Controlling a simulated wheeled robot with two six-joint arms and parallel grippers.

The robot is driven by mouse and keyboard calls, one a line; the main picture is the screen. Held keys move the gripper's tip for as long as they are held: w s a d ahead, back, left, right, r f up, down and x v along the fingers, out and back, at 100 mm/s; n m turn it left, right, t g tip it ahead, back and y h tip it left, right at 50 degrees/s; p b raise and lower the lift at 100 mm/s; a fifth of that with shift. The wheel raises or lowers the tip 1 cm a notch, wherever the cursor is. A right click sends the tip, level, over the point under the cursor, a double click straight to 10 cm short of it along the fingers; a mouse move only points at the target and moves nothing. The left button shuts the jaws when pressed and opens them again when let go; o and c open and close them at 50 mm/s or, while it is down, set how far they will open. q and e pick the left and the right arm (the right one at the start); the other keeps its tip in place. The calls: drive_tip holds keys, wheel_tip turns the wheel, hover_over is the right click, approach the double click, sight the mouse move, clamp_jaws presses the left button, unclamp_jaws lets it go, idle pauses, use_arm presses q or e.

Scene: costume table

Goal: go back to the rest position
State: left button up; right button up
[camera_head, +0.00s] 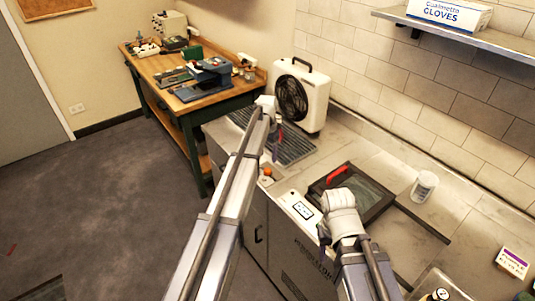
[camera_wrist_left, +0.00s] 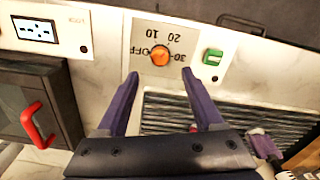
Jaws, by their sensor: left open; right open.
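My left gripper (camera_head: 275,148) is over the left part of the counter, near a ribbed drain area. In the left wrist view its two purple fingers (camera_wrist_left: 158,76) are spread apart with nothing between them. An orange timer knob (camera_wrist_left: 160,55) on a panel lies beyond the fingertips. My right gripper (camera_head: 325,238) is low at the counter's front edge, beside the dark-framed lid with a red handle. It is mostly hidden by its own wrist; I see no object held in it.
The dark-framed lid (camera_head: 372,206) has a red handle (camera_head: 337,174). A white fan unit (camera_head: 301,97) stands behind my left gripper. A white cup (camera_head: 424,187) is at the right. A wooden workbench (camera_head: 196,97) holds tools at the back left.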

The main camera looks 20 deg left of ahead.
use_arm(q)
drive_tip(key=s+d, duration=0.5)
drive_tip(key=s, duration=0.7)
drive_tip(key=s+d+f+b, duration=0.1)
drive_tip(key=s+d, duration=0.5)
drive_tip(key=s, duration=0.6)
drive_tip(key=s+d+f+y+b, duration=0.1)
drive_tip(key=s+d, duration=0.4)
drive_tip(key=s, duration=0.8)
drive_tip(key=shift+d+n, duration=0.15)
drive_tip(key=shift+n, duration=0.25)
